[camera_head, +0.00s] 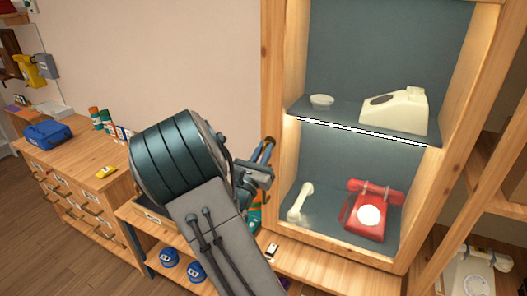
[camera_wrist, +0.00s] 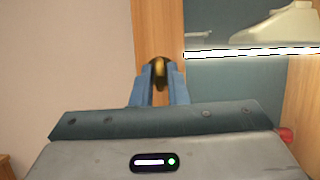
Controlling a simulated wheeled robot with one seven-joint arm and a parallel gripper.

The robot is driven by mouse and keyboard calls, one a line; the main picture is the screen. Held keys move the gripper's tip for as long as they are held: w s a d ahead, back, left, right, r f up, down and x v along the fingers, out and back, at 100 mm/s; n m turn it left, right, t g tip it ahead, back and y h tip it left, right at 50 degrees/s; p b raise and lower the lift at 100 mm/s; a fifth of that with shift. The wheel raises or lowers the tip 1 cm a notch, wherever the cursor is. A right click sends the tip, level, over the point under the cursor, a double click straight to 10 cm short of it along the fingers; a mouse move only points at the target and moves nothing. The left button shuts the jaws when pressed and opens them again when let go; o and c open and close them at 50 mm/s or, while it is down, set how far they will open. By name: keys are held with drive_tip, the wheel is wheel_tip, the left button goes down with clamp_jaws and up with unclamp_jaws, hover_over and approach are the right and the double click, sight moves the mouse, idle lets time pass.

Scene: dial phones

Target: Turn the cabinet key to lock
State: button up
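The cabinet (camera_head: 273,75) is a wooden frame with a blue-grey back and a shelf. A small brass piece, seemingly the key (camera_wrist: 160,72), shows against the left upright of the cabinet in the wrist view. My gripper (camera_wrist: 160,66) has its two blue fingers close together, one on each side of the brass piece and seemingly touching it. In the head view my gripper (camera_head: 266,150) reaches the cabinet's left upright from the left. The key's shaft and the lock are hidden, so its turn angle is unclear.
A cream phone (camera_head: 400,109) and a small white dish (camera_head: 321,101) stand on the lit shelf. A red phone (camera_head: 369,213) and a cream handset (camera_head: 300,203) are below. A wooden drawer counter (camera_head: 75,172) stands at the left. The wall left of the cabinet is bare.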

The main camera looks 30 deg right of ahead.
drive_tip(key=shift+o, duration=1.2)
drive_tip(key=b+v, duration=0.4)
drive_tip(key=v, duration=1)
drive_tip(key=shift+d, duration=0.1)
